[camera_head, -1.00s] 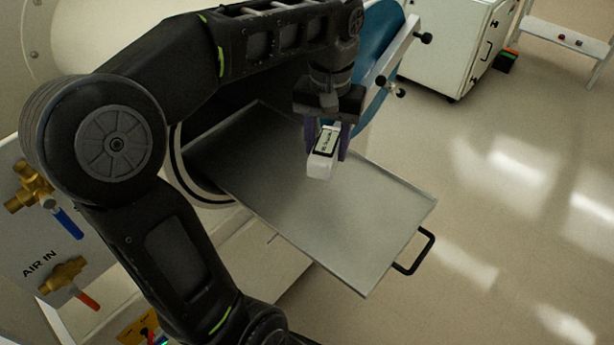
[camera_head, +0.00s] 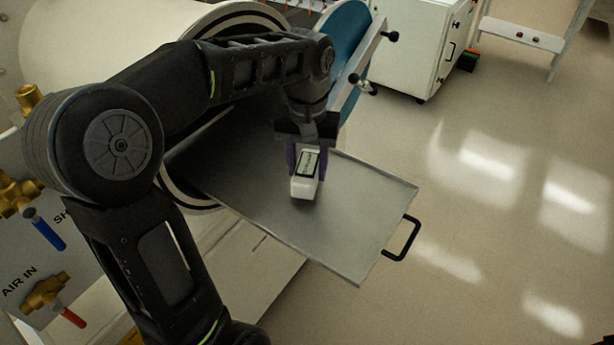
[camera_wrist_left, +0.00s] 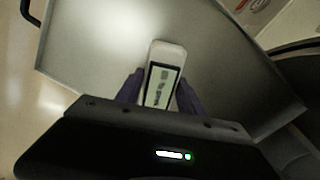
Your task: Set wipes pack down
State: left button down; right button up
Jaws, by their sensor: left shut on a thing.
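The wipes pack (camera_head: 304,187) is a small white block with a dark-framed label on top. My left gripper (camera_head: 307,163) is shut on it, with a purple finger on each side. The pack is over the middle of the grey metal tray (camera_head: 345,235); I cannot tell whether its underside touches the tray. In the left wrist view the pack (camera_wrist_left: 167,55) shows between the purple fingers (camera_wrist_left: 160,90), with the tray surface (camera_wrist_left: 90,50) behind it. My right gripper is not in view.
The tray sticks out of a round port and has a low rim and a black handle (camera_head: 403,240). A blue round door (camera_head: 345,50) stands open behind my arm. Bare tray lies right of the pack. A white cabinet (camera_head: 425,45) stands at the back.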

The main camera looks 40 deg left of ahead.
aim_at(307, 166)
pick_arm(q)
notch_tip(307, 166, down, 3)
jog(key=shift+r+b, duration=0.15)
jog(key=shift+b, duration=0.55)
jog(key=shift+r, duration=0.1)
jog(key=shift+f, duration=0.25)
jog(key=c, duration=0.7)
grip_release()
jog(key=shift+r, duration=0.1)
